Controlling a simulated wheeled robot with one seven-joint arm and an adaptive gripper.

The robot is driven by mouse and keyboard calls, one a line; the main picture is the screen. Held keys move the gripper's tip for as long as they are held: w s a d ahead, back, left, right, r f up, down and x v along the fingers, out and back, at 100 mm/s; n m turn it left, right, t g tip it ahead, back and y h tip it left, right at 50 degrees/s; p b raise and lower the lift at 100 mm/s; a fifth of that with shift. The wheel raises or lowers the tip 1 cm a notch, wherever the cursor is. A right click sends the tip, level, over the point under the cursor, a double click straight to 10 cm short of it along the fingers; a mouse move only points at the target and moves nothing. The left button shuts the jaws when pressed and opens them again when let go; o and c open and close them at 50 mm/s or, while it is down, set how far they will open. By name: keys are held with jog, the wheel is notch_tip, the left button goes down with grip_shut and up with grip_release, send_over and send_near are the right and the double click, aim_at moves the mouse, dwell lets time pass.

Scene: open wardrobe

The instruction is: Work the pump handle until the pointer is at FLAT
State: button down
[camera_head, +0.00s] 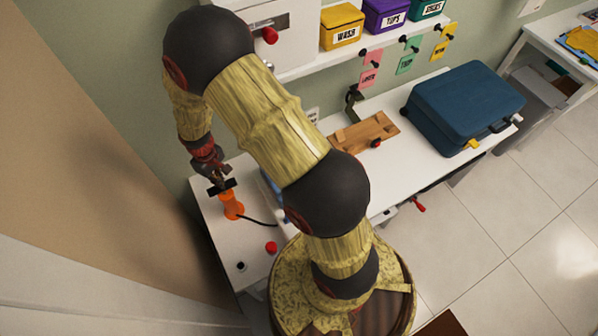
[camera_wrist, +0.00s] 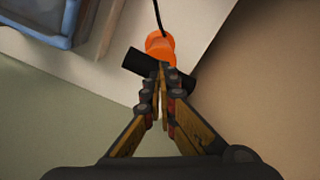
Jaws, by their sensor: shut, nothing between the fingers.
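The pump (camera_head: 232,206) has an orange body with a black crossbar handle (camera_head: 221,187) on top and a black hose leading away to the right. It stands near the left end of the white table. My gripper (camera_head: 217,181) is at the handle. In the wrist view the shut fingertips (camera_wrist: 162,70) are over the black handle (camera_wrist: 134,62), with the orange pump body (camera_wrist: 160,46) beyond. Nothing shows between the fingers; I cannot tell whether they touch the handle. No pointer or FLAT mark can be made out, and my arm hides part of the table.
A red knob (camera_head: 271,247) and a small black knob (camera_head: 240,266) are at the table's front left. A wooden board (camera_head: 365,132) and a blue suitcase (camera_head: 462,105) lie further right. A shelf with labelled boxes (camera_head: 342,27) is above. A tan panel (camera_head: 100,150) is close on the left.

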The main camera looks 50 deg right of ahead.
notch_tip(320, 180, up, 7)
jog(key=p, duration=0.3)
jog(key=shift+f+p, duration=0.2)
jog(key=shift+p, duration=0.1)
jog(key=shift+f, duration=0.15)
dwell(0.8)
dwell(2.2)
jog(key=shift+b, duration=0.3)
dwell(0.9)
jog(key=shift+f+b, duration=2.85)
jog(key=shift+f, duration=1.4)
jog(key=shift+r+p, duration=2.75)
jog(key=shift+r, duration=1.6)
